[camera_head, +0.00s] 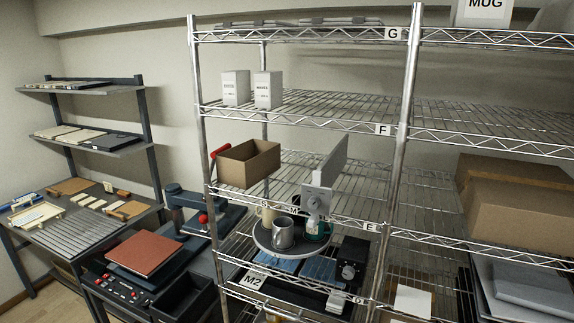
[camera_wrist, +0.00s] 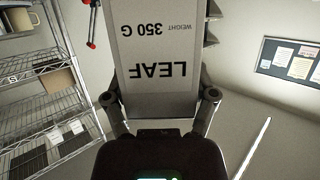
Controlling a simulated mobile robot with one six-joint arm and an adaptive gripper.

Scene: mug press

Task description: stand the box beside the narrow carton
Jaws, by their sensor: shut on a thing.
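My gripper (camera_wrist: 158,100) is shut on a grey-white box (camera_wrist: 152,35) in the wrist view, with a finger on each side. The box face reads LEAF, WEIGHT 350 G, and the print is upside down in this view. The far end of the box runs out of the top of the picture. In the head view, two upright white cartons, a left one (camera_head: 235,89) and a right one (camera_head: 268,90), stand close together on the shelf marked F. I cannot tell which is the narrow carton. I cannot make out my gripper or the box for sure in the head view.
Shelf F (camera_head: 340,107) is bare to the right of the cartons. An open brown box (camera_head: 250,165) is on the level below. A round tray (camera_head: 262,246) with mugs is lower, under a grey upright panel (camera_head: 332,160).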

